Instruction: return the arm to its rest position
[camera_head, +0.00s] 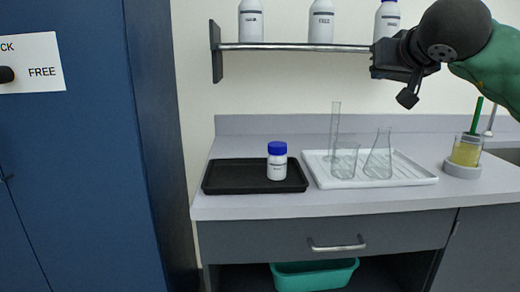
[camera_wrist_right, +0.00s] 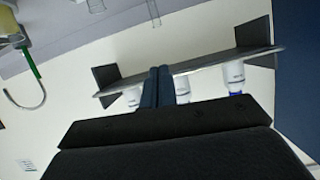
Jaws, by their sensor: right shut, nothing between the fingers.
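My right arm, with a green sleeve, comes in from the upper right in the head view. Its dark gripper (camera_head: 379,66) is in the air in front of the shelf's right end, above the counter. In the right wrist view the two fingers (camera_wrist_right: 158,87) lie together with nothing between them. The shelf (camera_wrist_right: 200,63) and its bottles appear upside down beyond the fingers. My left arm and gripper are not in view.
The wall shelf (camera_head: 290,46) holds white bottles. On the counter are a black tray (camera_head: 225,177) with a blue-capped bottle (camera_head: 277,162), a white tray (camera_head: 405,180) with glassware, and a beaker of yellow liquid (camera_head: 466,152). A blue cabinet (camera_head: 75,160) stands left.

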